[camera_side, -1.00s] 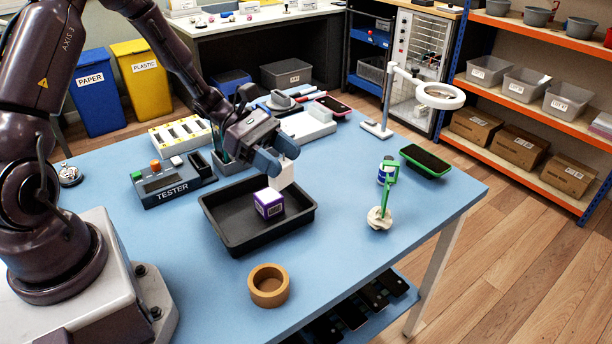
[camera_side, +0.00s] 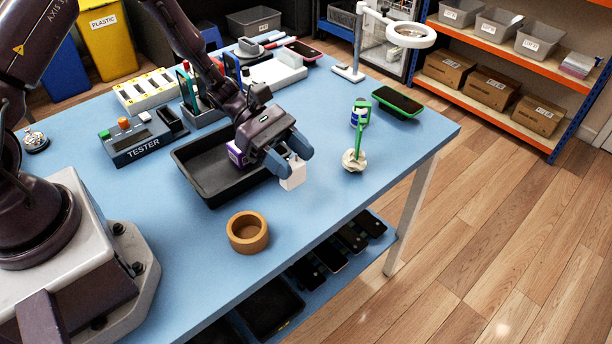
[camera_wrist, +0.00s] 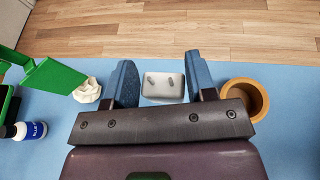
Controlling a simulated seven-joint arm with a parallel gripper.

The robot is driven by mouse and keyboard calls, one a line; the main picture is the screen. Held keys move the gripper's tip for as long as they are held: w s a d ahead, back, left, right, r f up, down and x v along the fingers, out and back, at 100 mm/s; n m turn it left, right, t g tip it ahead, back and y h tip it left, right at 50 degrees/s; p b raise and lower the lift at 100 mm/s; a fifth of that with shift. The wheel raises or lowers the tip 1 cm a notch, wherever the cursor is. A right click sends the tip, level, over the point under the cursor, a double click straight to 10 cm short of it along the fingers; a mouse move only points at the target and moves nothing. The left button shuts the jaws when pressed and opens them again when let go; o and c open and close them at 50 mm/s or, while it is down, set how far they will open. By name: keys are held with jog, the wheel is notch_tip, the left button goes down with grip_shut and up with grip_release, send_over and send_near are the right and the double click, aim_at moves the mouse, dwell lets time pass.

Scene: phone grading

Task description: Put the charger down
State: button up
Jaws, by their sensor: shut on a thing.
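The charger is a small white block (camera_side: 293,177). My gripper (camera_side: 289,158) is shut on it, with a blue finger on either side. The charger hangs below the fingertips, just right of the black tray (camera_side: 215,187), over the blue table (camera_side: 330,220). I cannot tell whether its underside touches the table. In the wrist view the charger (camera_wrist: 163,87) sits between the fingers of my gripper (camera_wrist: 161,80), and its two grey prongs face the camera.
A purple box (camera_side: 236,153) is in the tray, partly hidden by my gripper. A round tan holder (camera_side: 247,232) stands in front. The table's front right is clear.

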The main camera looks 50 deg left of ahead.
jog(key=shift+w+d+f, duration=0.1)
jog(key=shift+w+f, duration=0.35)
jog(key=shift+f, duration=0.6)
jog(key=shift+w+d+f, duration=0.1)
jog(key=shift+w+f, duration=0.4)
jog(key=shift+f, duration=0.6)
jog(key=shift+w+d+f, duration=0.1)
jog(key=shift+w+f, duration=0.35)
jog(key=shift+f, duration=0.6)
jog(key=shift+f, duration=0.1)
jog(key=o, duration=0.9)
jog(key=shift+o, duration=0.2)
